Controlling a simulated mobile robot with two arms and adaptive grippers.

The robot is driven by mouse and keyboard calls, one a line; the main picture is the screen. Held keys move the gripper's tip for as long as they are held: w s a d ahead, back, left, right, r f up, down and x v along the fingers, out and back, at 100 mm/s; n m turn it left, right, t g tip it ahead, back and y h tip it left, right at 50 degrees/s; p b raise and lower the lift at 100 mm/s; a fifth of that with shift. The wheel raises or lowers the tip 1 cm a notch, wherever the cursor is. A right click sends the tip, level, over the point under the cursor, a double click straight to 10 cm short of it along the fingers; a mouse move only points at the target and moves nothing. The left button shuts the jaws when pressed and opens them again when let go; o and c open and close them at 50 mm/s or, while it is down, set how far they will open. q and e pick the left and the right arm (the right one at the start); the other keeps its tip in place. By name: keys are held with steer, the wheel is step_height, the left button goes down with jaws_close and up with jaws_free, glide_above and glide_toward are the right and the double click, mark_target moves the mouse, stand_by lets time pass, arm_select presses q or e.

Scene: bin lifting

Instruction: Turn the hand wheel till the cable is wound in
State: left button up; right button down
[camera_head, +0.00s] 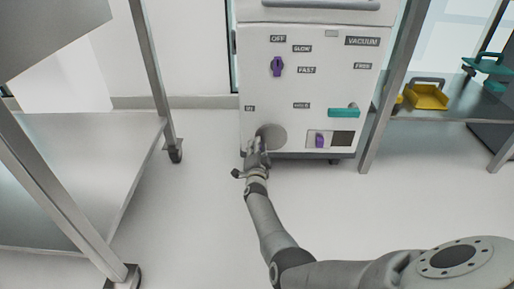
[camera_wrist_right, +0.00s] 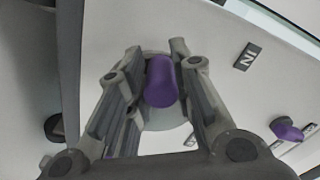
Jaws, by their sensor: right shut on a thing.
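The hand wheel (camera_head: 276,131) is a grey disc low on the front of a white machine cabinet (camera_head: 313,87). Its purple handle (camera_wrist_right: 161,82) shows in the right wrist view, between the fingers of my right gripper (camera_wrist_right: 157,75). In the head view my right gripper (camera_head: 257,153) is at the lower edge of the wheel and hides the handle. It is shut on the handle. A part of the pale disc (camera_wrist_right: 165,122) shows behind the fingers. I see no cable. My left gripper is out of view.
The cabinet front also carries a purple dial (camera_head: 277,66), a teal handle (camera_head: 344,112) and a small purple switch (camera_head: 320,140). A metal table (camera_head: 80,180) stands at left, a shelf with a yellow tray (camera_head: 427,97) at right. The floor between is clear.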

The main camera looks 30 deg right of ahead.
steer(key=c, duration=1.3)
jaws_free()
steer(key=shift+o, duration=0.2)
steer(key=shift+f, duration=0.1)
